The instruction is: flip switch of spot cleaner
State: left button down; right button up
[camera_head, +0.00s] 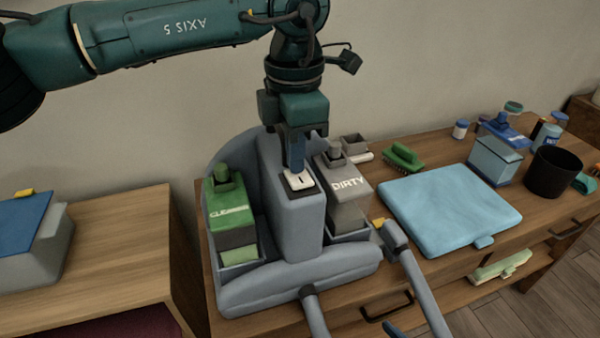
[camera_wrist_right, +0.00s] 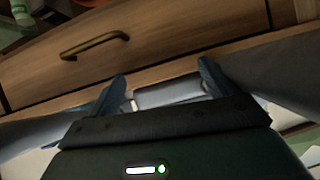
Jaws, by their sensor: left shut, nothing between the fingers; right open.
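The spot cleaner (camera_head: 290,232) is a grey upright machine on a wooden dresser, with a green tank marked CLEANER (camera_head: 228,209) at left and a tank marked DIRTY (camera_head: 347,184) at right. Its switch (camera_head: 298,182), a white rocker in a dark surround, sits on top of the middle column. My left gripper (camera_head: 297,168) points straight down, shut and empty, with its blue fingertips right at the back of the switch. I cannot tell whether they touch it. My right gripper (camera_wrist_right: 160,84) is open in the right wrist view, near the dresser front, with the switch out of that view.
The cleaner's grey hose (camera_head: 415,280) hangs over the front edge. A lower cabinet (camera_head: 110,255) is at left.

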pick_arm(q)
notch_tip(320, 180, up, 7)
jog(key=p, duration=0.4)
jog(key=shift+f, duration=0.15)
dwell(0.5)
